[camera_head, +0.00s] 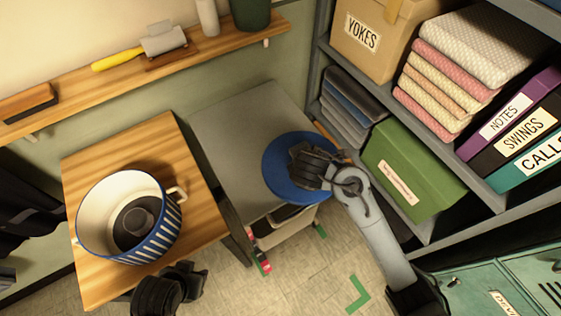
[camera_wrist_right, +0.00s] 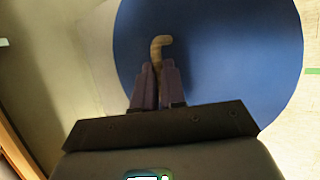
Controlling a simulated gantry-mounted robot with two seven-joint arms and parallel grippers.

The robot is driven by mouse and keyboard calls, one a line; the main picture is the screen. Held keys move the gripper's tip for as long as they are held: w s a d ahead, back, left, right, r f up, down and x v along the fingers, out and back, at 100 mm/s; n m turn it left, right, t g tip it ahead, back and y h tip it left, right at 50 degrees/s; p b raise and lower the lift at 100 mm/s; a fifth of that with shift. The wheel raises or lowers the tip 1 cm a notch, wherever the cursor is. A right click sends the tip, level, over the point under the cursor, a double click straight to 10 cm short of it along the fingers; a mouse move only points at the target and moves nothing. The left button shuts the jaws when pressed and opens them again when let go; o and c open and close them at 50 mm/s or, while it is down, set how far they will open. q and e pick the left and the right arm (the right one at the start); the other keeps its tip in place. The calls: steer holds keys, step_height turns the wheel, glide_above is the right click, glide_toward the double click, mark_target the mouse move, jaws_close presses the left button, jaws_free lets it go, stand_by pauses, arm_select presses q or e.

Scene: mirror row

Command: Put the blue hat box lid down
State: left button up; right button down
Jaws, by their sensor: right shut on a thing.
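The blue hat box lid (camera_head: 279,178) is a round blue disc with a tan loop handle (camera_wrist_right: 158,50). My right gripper (camera_head: 306,176) is shut on this handle, seen between its fingers (camera_wrist_right: 158,82) in the right wrist view. The lid is over the right part of the grey cabinet top (camera_head: 235,125) and past its edge; I cannot tell whether it touches. The blue and white striped hat box (camera_head: 160,235) stands open on the wooden table at left, with a dark round thing (camera_head: 136,222) inside. My left gripper (camera_head: 168,290) is at the bottom edge, its fingers unclear.
The wooden table (camera_head: 185,165) is bare behind the hat box. A shelf unit at right holds a green box (camera_head: 405,170), folded towels (camera_head: 440,90) and labelled binders (camera_head: 525,130). A wall shelf (camera_head: 95,88) holds a yellow-handled tool (camera_head: 130,55). The back left of the cabinet top is clear.

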mark_target(280, 152)
steer(key=w+a+f, duration=0.1)
steer(key=a, duration=0.1)
steer(key=w+a+f+b, duration=0.1)
steer(key=w+a+f, duration=0.3)
steer(key=shift+w+a+b, duration=0.15)
steer(key=shift+a+b, duration=0.1)
steer(key=shift+b, duration=0.05)
steer(key=shift+f, duration=2)
steer(key=shift+f, duration=0.15)
steer(key=c, duration=1.2)
jaws_free()
